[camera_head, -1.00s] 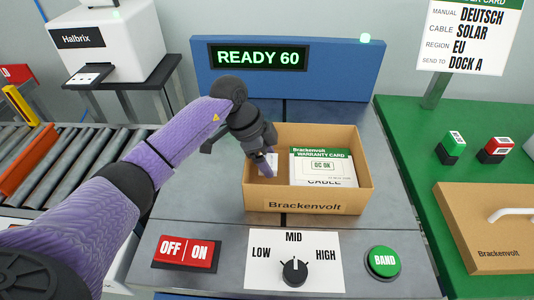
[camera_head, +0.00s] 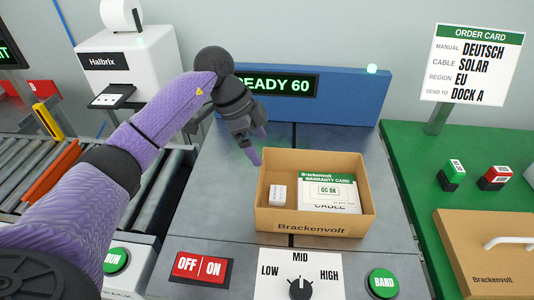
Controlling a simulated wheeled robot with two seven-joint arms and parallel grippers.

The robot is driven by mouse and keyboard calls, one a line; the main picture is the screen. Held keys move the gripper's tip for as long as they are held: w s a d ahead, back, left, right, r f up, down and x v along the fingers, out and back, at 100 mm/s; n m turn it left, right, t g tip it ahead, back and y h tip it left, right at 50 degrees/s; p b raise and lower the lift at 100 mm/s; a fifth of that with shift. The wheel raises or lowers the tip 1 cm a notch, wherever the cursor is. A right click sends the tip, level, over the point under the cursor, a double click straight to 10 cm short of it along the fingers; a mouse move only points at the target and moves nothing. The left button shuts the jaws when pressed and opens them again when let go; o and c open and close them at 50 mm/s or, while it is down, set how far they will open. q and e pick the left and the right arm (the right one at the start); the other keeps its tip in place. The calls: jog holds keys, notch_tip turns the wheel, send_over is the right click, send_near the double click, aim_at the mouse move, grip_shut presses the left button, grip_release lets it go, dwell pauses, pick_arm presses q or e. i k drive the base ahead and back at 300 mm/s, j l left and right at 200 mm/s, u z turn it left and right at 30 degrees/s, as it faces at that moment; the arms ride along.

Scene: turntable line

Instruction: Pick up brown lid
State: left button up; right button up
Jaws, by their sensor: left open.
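The brown lid (camera_head: 487,238) lies on the green table at the far right, marked Brackenvolt, with a white handle (camera_head: 512,239) on top; the picture's right edge cuts it off. My left gripper (camera_head: 256,152) is open and empty, above the grey surface just behind and left of the open brown box. It is well to the left of the lid. The open brown box (camera_head: 301,227) holds a warranty card (camera_head: 328,188), papers under it and a small white item (camera_head: 278,194). My right gripper is not in view.
A blue display panel (camera_head: 345,97) stands behind the box. In front are a red OFF/ON switch (camera_head: 200,268), a dial (camera_head: 300,288) and a green BAND button (camera_head: 382,282). Two stamps, green (camera_head: 451,178) and red (camera_head: 494,179), stand behind the lid on the green table (camera_head: 420,155).

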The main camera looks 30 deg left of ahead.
aim_at(490, 255)
jog(key=k+l, duration=0.8)
jog(key=k, duration=0.05)
